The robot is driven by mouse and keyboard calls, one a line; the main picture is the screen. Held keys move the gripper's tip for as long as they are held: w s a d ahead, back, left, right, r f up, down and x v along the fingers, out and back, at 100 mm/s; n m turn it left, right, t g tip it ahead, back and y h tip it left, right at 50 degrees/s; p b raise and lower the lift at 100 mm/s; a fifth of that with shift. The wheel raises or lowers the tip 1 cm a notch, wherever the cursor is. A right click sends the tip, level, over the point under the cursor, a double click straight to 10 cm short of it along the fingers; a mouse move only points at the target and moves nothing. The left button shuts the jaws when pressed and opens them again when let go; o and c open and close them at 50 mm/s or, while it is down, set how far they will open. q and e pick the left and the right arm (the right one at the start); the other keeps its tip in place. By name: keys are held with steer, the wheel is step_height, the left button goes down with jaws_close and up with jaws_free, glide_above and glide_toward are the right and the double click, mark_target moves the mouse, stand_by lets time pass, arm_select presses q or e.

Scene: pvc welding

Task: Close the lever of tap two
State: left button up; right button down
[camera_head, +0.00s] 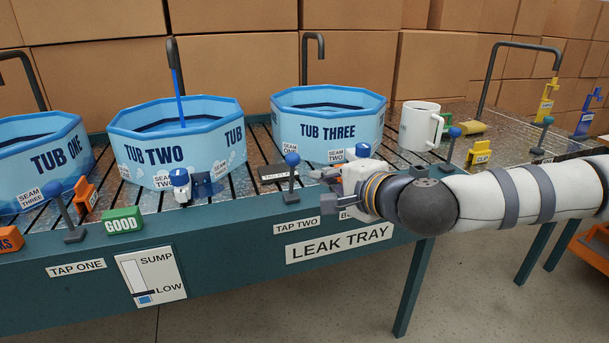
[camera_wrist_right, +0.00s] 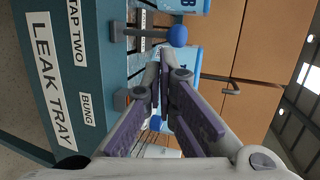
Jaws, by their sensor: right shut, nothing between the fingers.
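Tap two's lever (camera_head: 292,160) is a grey stem with a blue ball, standing roughly upright above the "TAP TWO" label (camera_head: 297,225). It also shows in the wrist view, where its blue ball (camera_wrist_right: 177,36) is just beyond my fingertips. My right gripper (camera_head: 322,175) is to the right of the lever, with its shut fingers (camera_wrist_right: 165,58) pointing toward it. I cannot tell whether they touch. A blue stream (camera_head: 181,97) runs from the spout into tub two (camera_head: 160,155). My left gripper is out of view.
Tub three (camera_head: 328,125) stands behind the lever. Another blue ball (camera_head: 362,150) is close behind my right wrist, near the partly hidden "BUNG" label. Tap one's lever (camera_head: 63,210) is far left. A white mug (camera_head: 419,126) stands to the right.

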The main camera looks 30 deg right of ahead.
mark_target(292, 175)
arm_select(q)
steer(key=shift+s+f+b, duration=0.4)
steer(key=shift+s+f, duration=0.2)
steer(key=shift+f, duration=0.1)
arm_select(e)
steer(key=x, duration=0.3)
steer(key=r+x, duration=0.1)
steer(key=x, duration=0.1)
steer(key=shift+w, duration=0.55)
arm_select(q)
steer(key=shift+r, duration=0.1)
arm_select(e)
steer(key=shift+r, duration=0.1)
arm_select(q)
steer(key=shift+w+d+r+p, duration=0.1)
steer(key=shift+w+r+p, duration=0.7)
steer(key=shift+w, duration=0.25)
arm_select(e)
steer(key=shift+w+d+r, duration=0.15)
steer(key=shift+w+r, duration=0.1)
steer(key=shift+w, duration=0.35)
steer(key=shift+w+d+r, duration=0.15)
steer(key=shift+w+r, duration=0.15)
steer(key=shift+w, duration=0.3)
